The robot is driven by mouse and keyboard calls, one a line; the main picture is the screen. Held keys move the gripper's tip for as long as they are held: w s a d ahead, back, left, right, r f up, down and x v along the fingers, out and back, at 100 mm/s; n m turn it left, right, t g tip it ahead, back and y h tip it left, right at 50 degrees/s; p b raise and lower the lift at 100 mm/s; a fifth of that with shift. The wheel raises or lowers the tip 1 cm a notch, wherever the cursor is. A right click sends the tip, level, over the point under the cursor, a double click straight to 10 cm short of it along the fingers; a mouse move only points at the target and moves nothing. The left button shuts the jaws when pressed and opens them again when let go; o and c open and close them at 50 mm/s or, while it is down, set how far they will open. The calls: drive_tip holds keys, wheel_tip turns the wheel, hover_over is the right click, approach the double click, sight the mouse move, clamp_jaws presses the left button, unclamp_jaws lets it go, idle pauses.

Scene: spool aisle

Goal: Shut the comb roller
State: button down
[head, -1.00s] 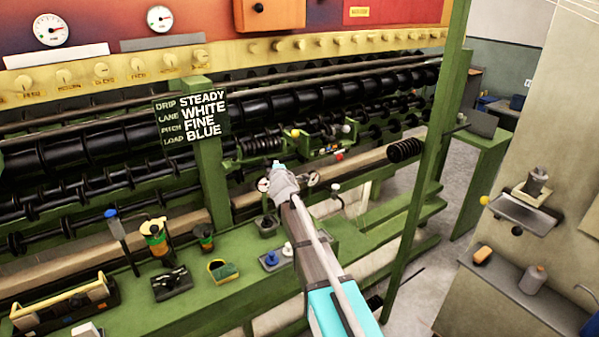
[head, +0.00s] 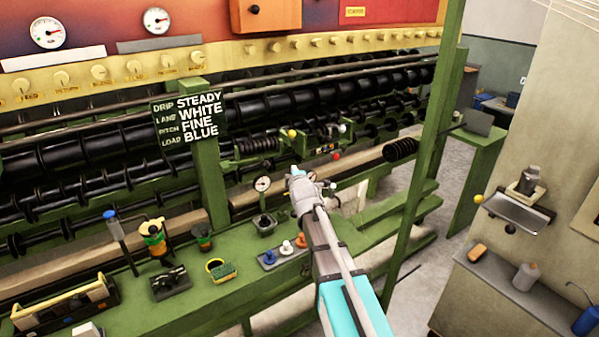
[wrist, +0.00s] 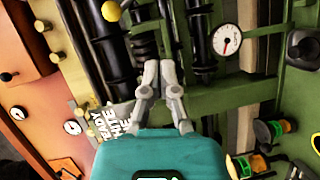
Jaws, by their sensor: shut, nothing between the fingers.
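The comb roller is not labelled, so I cannot tell for sure which part it is. A short ribbed black roller (head: 256,144) sits in a green bracket on the machine, beside a yellow ball knob (head: 292,132) and a white knob (head: 342,127). Another ribbed black roller (head: 400,149) sticks out near the green post. My gripper (head: 294,171) is shut and empty, in front of and below the green bracket. In the wrist view my gripper's fingers (wrist: 160,68) are together before black rollers (wrist: 197,32), with the yellow ball knob (wrist: 110,11) at the upper left.
A green bench (head: 225,290) runs along the front with a small tray of plugs (head: 284,254), a gauge (head: 262,184) and several tools. A green post (head: 431,150) stands right of my arm. A sign (head: 190,121) hangs left. The floor (head: 425,265) right of the post looks clear.

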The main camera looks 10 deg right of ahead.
drive_tip(key=shift+s+d+r, duration=0.1)
drive_tip(key=shift+s+d, duration=0.5)
drive_tip(key=shift+d, duration=0.05)
drive_tip(key=s+a+m+g+h+p, duration=0.1)
drive_tip(key=s+a+m+h, duration=0.1)
drive_tip(key=a+m, duration=0.6)
drive_tip(key=s+a+m+h+p, duration=0.1)
drive_tip(key=s+a+m+h, duration=0.1)
drive_tip(key=a+m, duration=0.6)
drive_tip(key=m+h, duration=0.1)
drive_tip(key=m, duration=0.3)
drive_tip(key=shift+s+a+r+m+g+h, duration=0.3)
drive_tip(key=shift+s+a+r+g+h, duration=0.05)
drive_tip(key=shift+a+g+h, duration=0.05)
drive_tip(key=shift+w, duration=0.1)
idle(0.4)
